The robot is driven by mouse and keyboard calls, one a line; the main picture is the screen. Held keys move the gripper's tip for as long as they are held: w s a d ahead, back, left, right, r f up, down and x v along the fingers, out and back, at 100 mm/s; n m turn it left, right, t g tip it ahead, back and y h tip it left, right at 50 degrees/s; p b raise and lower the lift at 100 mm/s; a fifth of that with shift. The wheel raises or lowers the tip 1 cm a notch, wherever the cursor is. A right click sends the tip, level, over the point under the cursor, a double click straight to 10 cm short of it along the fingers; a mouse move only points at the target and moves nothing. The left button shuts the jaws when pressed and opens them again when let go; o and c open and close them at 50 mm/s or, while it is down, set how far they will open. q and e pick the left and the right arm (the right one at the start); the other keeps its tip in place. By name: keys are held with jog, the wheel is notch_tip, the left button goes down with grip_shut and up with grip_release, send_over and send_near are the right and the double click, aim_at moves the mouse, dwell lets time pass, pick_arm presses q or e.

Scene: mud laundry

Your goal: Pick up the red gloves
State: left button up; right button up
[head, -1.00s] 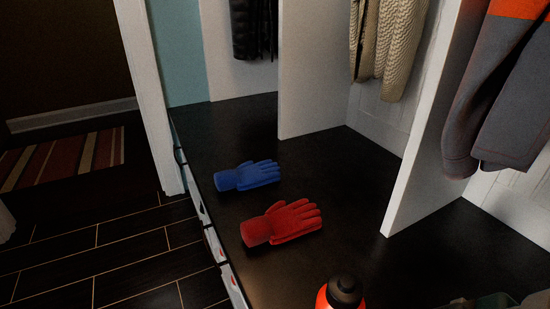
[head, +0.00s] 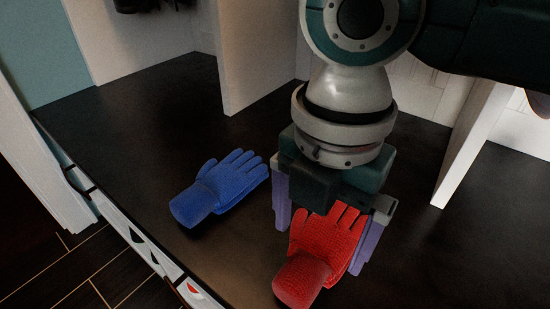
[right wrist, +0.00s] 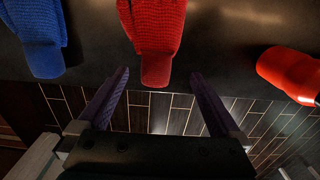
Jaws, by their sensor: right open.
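The red gloves (head: 318,258) lie on the dark bench top with the fingers pointing away and the cuff toward the front edge. My right gripper (head: 322,232) is above them, its purple fingers spread on either side of the gloves. In the right wrist view the red gloves (right wrist: 155,35) are beyond the open fingertips, roughly centred between them, and nothing is held. My right gripper also shows in the right wrist view (right wrist: 158,82). My left gripper is in no view.
A blue glove pair (head: 215,190) lies to the left of the red gloves; it also shows in the right wrist view (right wrist: 38,35). A red-orange bottle (right wrist: 288,72) is at the right there. White dividers (head: 262,60) stand behind on the bench (head: 130,120).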

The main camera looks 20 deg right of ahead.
aim_at(309, 261)
jog(key=shift+s+f, duration=0.1)
jog(key=shift+f, duration=0.8)
jog(key=f+b, duration=0.4)
jog(key=f, duration=0.1)
jog(key=shift+a+f, duration=0.15)
jog(key=shift+a, duration=0.05)
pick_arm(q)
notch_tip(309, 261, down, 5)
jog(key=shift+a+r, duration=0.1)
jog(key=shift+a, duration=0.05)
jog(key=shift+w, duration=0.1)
pick_arm(e)
jog(key=shift+w, duration=0.2)
jog(key=shift+c, duration=0.8)
jog(key=c, duration=1)
jog(key=shift+c, duration=1.3)
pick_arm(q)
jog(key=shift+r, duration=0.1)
